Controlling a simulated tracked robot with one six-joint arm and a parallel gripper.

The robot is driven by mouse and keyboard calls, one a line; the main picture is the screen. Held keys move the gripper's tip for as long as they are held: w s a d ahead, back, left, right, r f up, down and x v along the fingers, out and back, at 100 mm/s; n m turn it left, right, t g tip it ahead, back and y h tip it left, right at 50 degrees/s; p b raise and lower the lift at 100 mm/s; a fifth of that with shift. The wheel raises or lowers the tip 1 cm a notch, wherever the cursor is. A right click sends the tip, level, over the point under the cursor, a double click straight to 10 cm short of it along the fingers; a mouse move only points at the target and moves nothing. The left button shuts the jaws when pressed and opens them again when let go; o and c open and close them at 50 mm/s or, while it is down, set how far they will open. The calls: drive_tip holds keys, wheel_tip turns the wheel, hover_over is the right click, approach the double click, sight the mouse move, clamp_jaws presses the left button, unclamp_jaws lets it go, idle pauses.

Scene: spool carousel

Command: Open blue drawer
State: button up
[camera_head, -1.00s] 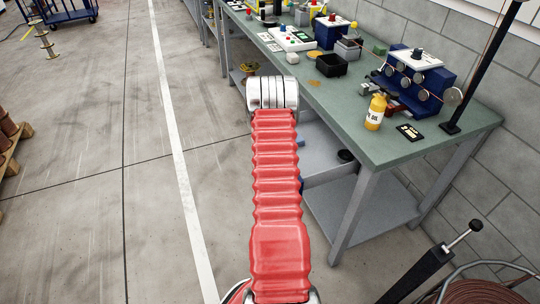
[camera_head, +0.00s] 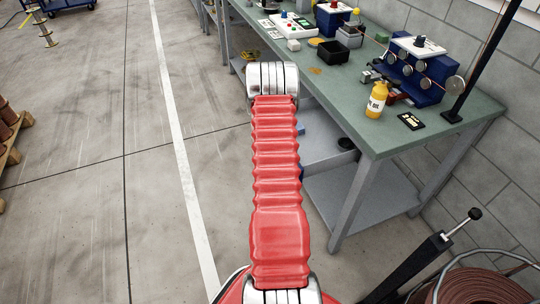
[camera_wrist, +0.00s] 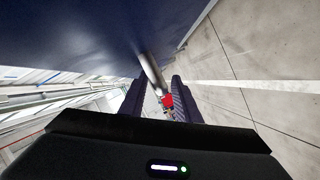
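In the wrist view a dark blue surface (camera_wrist: 75,35), which looks like the blue drawer's front, fills the upper left. A silver bar handle (camera_wrist: 151,70) stands out from it and reaches into the space between the fingers of my gripper (camera_wrist: 158,98). The fingers are apart, one on each side of the bar; I cannot tell whether either touches it. In the head view my arm hides most of the drawer area. The fingers are hidden there.
The green workbench (camera_head: 350,105) carries a yellow bottle (camera_head: 377,99), a black bin (camera_head: 333,52) and a blue roller device (camera_head: 415,72). Its grey lower shelf (camera_head: 350,200) and legs stand close on the right. A cable reel (camera_head: 485,285) is at lower right.

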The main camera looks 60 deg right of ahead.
drive_tip(key=v, duration=1.3)
drive_tip(key=shift+a, duration=0.2)
drive_tip(key=shift+s+f, duration=0.15)
drive_tip(key=s+a+f+m+g+y, duration=0.3)
drive_tip(key=a+f+m+g+y, duration=0.2)
drive_tip(key=a+f+y, duration=0.45)
drive_tip(key=w+a+r+n+t+y, duration=0.1)
drive_tip(key=a+r+n, duration=0.1)
drive_tip(key=a+r, duration=1.4)
drive_tip(key=a+r+n+y, duration=0.2)
drive_tip(key=a+r, duration=1.4)
drive_tip(key=r, duration=0.8)
drive_tip(key=shift+w+r+t, duration=0.2)
drive_tip(key=shift+w+t, duration=0.15)
drive_tip(key=shift+t, duration=0.05)
